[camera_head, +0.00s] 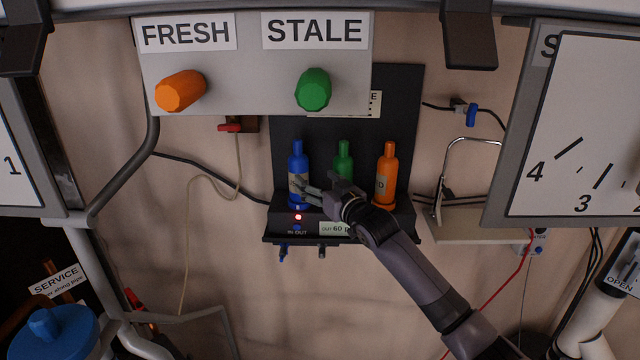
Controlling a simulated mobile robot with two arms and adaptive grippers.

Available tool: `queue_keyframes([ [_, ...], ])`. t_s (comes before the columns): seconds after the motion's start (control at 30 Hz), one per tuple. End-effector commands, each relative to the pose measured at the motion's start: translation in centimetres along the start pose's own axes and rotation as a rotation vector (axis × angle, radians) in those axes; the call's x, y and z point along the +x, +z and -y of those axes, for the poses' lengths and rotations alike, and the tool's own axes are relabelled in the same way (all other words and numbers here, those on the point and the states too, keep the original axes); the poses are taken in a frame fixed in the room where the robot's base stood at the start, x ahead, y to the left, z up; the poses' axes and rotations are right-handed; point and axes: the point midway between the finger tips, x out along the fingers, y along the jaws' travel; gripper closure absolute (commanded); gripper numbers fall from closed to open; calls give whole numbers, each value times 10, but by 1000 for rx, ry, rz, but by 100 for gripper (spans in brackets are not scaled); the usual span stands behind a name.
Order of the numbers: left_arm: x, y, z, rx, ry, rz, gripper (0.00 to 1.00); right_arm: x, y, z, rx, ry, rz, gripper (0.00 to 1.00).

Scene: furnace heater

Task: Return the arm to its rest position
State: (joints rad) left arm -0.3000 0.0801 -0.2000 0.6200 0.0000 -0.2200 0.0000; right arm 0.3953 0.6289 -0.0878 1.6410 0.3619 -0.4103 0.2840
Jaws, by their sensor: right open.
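My right arm comes in from the lower right, and its gripper (318,190) is open in front of the small shelf (262,238). The fingers point left, toward the blue bottle (298,160). I cannot tell whether they touch it. The gripper covers the lower part of the green bottle (343,158). The orange bottle (387,165) stands upright to the right of the gripper. My left gripper is not in the picture.
A panel labelled FRESH and STALE carries an orange knob (180,91) and a green knob (313,90) above the bottles. A large dial (585,130) is at the right. A grey pipe (128,180) and a blue-topped part (52,330) are at the left. Cables hang along the wall.

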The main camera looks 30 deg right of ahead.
Motion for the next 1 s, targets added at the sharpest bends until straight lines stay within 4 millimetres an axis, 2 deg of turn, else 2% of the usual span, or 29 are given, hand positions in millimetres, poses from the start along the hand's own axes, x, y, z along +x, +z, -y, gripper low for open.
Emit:
queue_keyframes([
  [0.13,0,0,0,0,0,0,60,-9,0,0,0,0,0,32],
  [0.5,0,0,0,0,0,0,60,-10,0,0,-1,0,0,32],
  [0.6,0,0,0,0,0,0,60,-13,11,7,-4,-5,23,32],
  [0.67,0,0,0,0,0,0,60,-19,28,17,-10,-12,63,32],
  [0.77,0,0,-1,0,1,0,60,-40,74,44,-26,-30,174,32],
  [0.87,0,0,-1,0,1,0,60,-76,130,78,-52,-53,323,32],
  [0.9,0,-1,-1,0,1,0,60,-95,152,91,-63,-62,388,32],
  [0.97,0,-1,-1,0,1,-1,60,-125,182,109,-78,-74,482,32],
  [1.0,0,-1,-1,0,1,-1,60,-147,199,121,-89,-82,545,32],
])
